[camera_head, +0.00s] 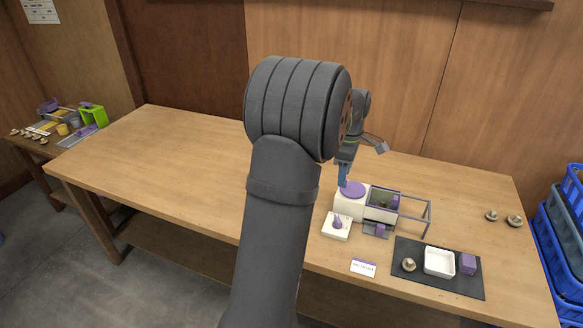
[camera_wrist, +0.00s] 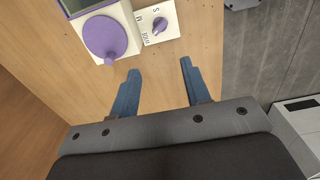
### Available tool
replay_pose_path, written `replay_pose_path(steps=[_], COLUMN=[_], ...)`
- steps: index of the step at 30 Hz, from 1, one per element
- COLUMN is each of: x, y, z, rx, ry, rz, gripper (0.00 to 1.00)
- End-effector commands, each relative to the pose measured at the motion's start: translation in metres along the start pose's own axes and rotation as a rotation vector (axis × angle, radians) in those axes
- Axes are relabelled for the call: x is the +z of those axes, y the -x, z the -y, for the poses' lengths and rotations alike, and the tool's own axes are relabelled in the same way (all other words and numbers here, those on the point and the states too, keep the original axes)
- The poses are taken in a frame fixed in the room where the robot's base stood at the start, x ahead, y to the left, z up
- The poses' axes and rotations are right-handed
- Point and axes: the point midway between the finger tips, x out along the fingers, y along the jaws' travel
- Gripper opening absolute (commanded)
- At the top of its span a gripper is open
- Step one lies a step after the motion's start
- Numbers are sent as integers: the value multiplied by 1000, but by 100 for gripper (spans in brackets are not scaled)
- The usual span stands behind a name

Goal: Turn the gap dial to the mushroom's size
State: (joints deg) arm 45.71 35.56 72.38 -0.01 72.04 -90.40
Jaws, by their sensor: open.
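The dial is a small purple pointer knob (camera_head: 337,223) on a white square plate (camera_head: 329,235) at the table's front. In the wrist view the knob (camera_wrist: 160,25) sits at the top, with letters printed around it, an S and an M among them. My gripper (camera_head: 343,178) is open and empty, its blue fingers beside the machine's purple disc (camera_head: 353,188). In the wrist view the gripper (camera_wrist: 160,70) has its fingers apart, with bare table between them; the knob lies beyond the fingertips, untouched. A brown mushroom (camera_head: 409,264) sits on a dark mat (camera_head: 425,284).
The white machine (camera_head: 350,207) with a metal frame (camera_head: 428,218) stands beside the dial plate. A white tray (camera_head: 439,263) and a purple block (camera_head: 467,263) are on the mat. A label card (camera_head: 363,267) lies nearby. Two mushrooms (camera_head: 491,215) lie at right. The table's left half is clear.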

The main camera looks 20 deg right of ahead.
Motion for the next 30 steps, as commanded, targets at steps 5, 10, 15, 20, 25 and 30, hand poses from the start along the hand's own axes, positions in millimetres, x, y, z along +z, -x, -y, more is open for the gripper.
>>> replay_pose_path(steps=[5, 10, 15, 20, 25, 30], x=[0, 1, 2, 2, 2, 2], y=[-1, -4, -6, -7, -11, -32], z=[0, 0, 0, 0, 1, 1], rx=[0, -1, -1, -1, -2, -4], ry=[-143, -466, -781, -974, -1043, -1044], rz=[0, 0, 0, 0, 1, 2], gripper=[35, 35, 35, 35, 35, 35])
